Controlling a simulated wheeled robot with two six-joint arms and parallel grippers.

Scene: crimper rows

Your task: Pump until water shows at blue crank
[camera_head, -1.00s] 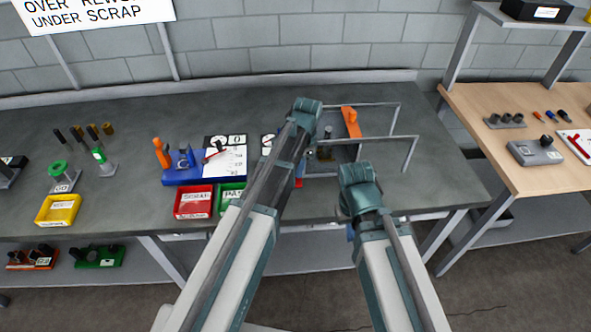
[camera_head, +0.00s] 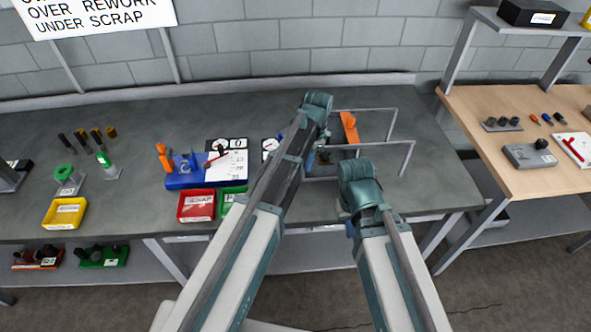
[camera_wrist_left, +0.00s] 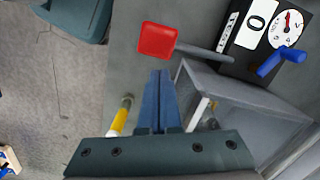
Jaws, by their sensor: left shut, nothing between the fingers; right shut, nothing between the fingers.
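My left gripper (camera_wrist_left: 160,76) shows in the left wrist view. Its blue fingers are shut and empty, with the tips just below a red square pad (camera_wrist_left: 157,40). I cannot tell whether they touch. A grey rod runs from the pad towards a black panel with a counter reading 0 (camera_wrist_left: 256,22) and a round dial (camera_wrist_left: 287,27). A blue crank (camera_wrist_left: 283,60) sticks out beside the dial; I see no water at it. In the head view my left arm hides the left gripper and most of this device. My right gripper is hidden behind its own arm.
A grey open-topped box (camera_wrist_left: 255,108) stands right of my left fingers. A blue fixture (camera_head: 187,179), a red tray (camera_head: 196,207) and a yellow tray (camera_head: 66,214) stand to the left.

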